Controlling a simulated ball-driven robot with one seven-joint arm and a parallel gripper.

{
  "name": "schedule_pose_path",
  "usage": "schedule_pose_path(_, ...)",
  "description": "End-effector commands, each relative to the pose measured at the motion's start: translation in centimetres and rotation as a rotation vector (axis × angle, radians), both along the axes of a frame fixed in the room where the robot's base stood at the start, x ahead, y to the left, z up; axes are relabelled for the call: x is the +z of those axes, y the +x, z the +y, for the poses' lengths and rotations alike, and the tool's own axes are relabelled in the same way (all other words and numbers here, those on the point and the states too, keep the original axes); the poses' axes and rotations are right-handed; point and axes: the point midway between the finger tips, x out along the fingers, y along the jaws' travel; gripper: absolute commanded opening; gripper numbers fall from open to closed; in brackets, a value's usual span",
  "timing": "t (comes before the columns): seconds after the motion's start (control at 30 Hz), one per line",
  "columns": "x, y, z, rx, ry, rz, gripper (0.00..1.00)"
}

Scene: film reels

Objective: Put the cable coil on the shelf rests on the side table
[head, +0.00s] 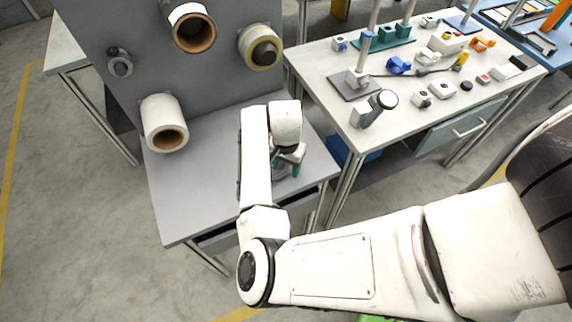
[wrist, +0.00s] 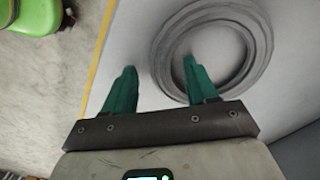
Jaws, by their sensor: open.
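The cable coil (wrist: 262,45) is a grey ring lying flat on a pale grey tabletop in the wrist view. My gripper (wrist: 160,64) has two teal fingers, spread apart with nothing between them that I can see it holding. The right finger shows over the coil's open middle and the left finger outside its left side. I cannot tell how far the tips are above the tabletop. In the head view my gripper (head: 287,163) points down over the grey worktable (head: 195,205), and my arm hides most of the coil. I cannot make out which parts are the shelf rests.
A grey upright panel (head: 222,60) behind the worktable carries several rolls on pegs, including a white roll (head: 160,110). A white table (head: 330,75) to the right holds a post stand (head: 355,85) and several small parts. A green seat (wrist: 38,14) shows in the wrist view.

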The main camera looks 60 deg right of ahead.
Motion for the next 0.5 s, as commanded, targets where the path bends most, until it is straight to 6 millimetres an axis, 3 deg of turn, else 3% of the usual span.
schedule_pose_path(0.17, 1.2, 0.1, 0.0, 0.000, -0.002, -0.002, 0.57)
schedule_pose_path(0.5, 7.9, 0.1, -0.1, -0.002, -0.003, -0.002, 0.57)
